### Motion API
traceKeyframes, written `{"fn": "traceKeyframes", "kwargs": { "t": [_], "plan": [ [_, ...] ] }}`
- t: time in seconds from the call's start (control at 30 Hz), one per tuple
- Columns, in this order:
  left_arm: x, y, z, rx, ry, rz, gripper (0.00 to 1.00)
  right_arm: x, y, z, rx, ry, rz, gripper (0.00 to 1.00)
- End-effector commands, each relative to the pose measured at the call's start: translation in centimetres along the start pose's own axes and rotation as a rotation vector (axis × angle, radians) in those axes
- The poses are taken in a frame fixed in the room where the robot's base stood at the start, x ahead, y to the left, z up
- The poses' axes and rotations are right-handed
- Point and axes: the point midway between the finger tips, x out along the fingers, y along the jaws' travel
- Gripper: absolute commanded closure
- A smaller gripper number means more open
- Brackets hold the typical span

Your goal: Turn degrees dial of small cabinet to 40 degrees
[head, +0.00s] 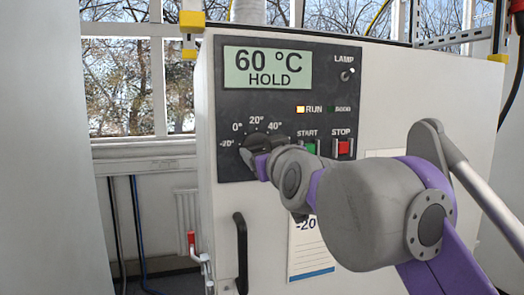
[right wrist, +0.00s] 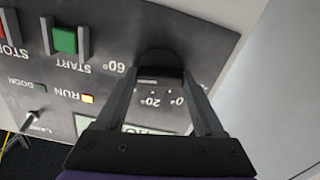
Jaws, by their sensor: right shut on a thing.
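The small cabinet (head: 400,85) is a pale box with a dark control panel. Its display (head: 267,69) reads 60 °C HOLD. The black degrees dial (head: 259,141) is at the panel's lower left, with -20°, 0°, 20° and 40° marks legible around it. My right gripper (head: 251,156) is at the dial. In the right wrist view the dial (right wrist: 158,60) sits between the two fingers of my right gripper (right wrist: 160,76), which is shut on it. My arm hides the dial's right side, and I cannot tell which mark the dial points to. My left gripper is out of view.
The green START button (head: 309,147) and red STOP button (head: 343,147) are close to the right of the dial. A lamp switch (head: 347,75) is higher up. The orange RUN light (head: 300,109) is lit. A black door handle (head: 241,250) stands below the panel.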

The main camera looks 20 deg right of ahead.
Motion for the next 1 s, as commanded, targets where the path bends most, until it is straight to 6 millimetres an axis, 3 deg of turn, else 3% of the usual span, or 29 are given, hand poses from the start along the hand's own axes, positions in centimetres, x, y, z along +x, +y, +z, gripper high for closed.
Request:
{"fn": "traceKeyframes", "kwargs": {
  "t": [0.27,1.0],
  "plan": [
    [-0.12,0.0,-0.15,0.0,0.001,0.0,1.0,-0.01,0.01,-0.05,-0.097,0.0,0.0,0.86],
    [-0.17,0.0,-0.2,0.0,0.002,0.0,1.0,0.0,0.01,-0.03,-0.613,0.0,0.001,0.86]
  ]
}}
